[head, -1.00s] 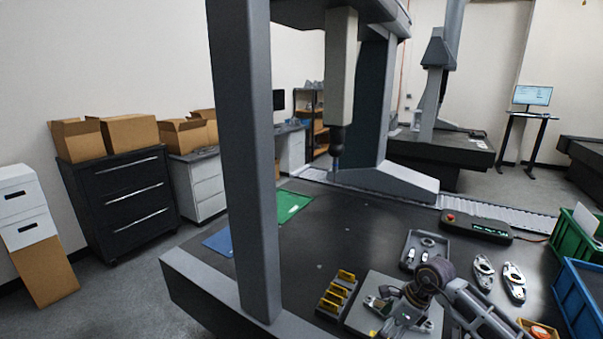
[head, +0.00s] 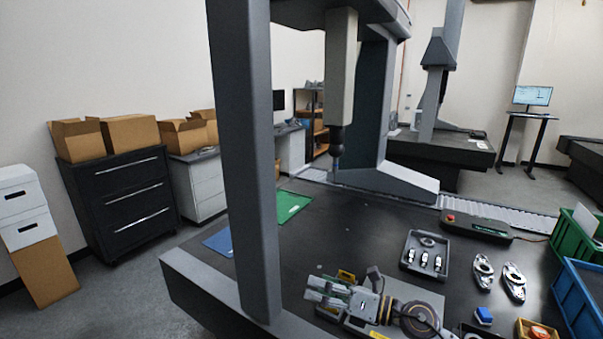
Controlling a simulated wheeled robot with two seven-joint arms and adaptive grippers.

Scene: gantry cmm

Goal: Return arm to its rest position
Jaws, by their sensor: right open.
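My right arm reaches in from the bottom right of the head view. Its gripper (head: 328,291) points left, open, with nothing seen between its fingers. My left gripper is not in view.
A grey tray (head: 411,263) with small metal parts sits behind the arm, with two metal parts (head: 483,271) to its right. Green (head: 577,236) and blue (head: 573,300) bins stand at the right. A gantry column (head: 246,170) rises at left; the probe (head: 337,140) hangs behind.

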